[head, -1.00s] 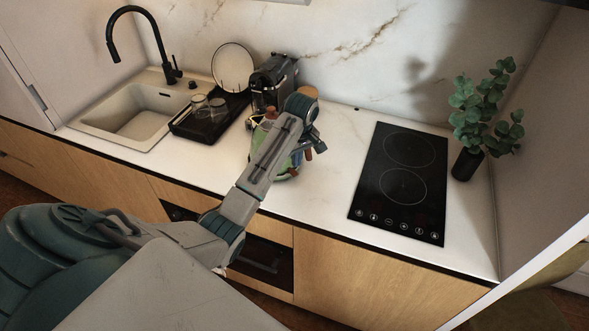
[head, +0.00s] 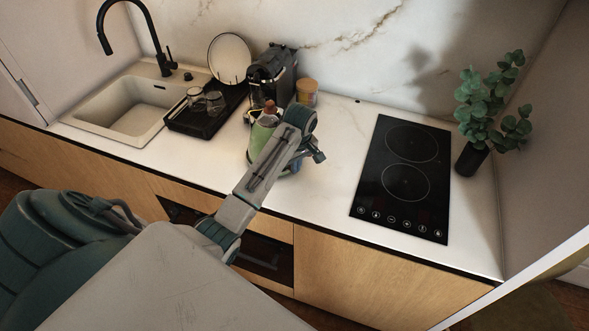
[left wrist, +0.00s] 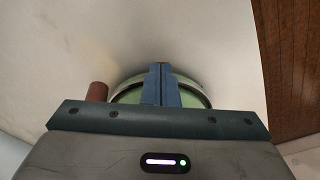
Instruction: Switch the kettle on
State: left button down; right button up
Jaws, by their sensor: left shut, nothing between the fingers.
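The green kettle (head: 262,133) stands on the white counter, partly hidden behind my left forearm in the head view. A reddish-brown knob or handle end shows at its top. In the left wrist view the kettle (left wrist: 126,97) is a green round shape with a pale rim, and a brown cylindrical part shows at its left. My left gripper (left wrist: 161,68) is shut and empty, its two blue fingers together in front of the kettle's middle. I cannot tell whether the fingertips touch it. The kettle's switch cannot be made out. My right gripper is not in view.
A black coffee machine (head: 272,75) and a jar with a wooden lid (head: 307,92) stand behind the kettle. A black tray (head: 207,119) with glasses and the sink (head: 127,112) lie left. The black hob (head: 402,180) and a potted plant (head: 472,158) are right. Counter between kettle and hob is clear.

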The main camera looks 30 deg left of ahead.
pick_arm(q)
jog(key=shift+f, duration=0.35)
jog(key=shift+s+d+r, duration=0.25)
jog(key=shift+d, duration=0.4)
jog(key=shift+s+d+r, duration=0.2)
jog(key=shift+s+d, duration=0.05)
jog(key=shift+d, duration=0.4)
jog(key=shift+s+d+r, duration=0.15)
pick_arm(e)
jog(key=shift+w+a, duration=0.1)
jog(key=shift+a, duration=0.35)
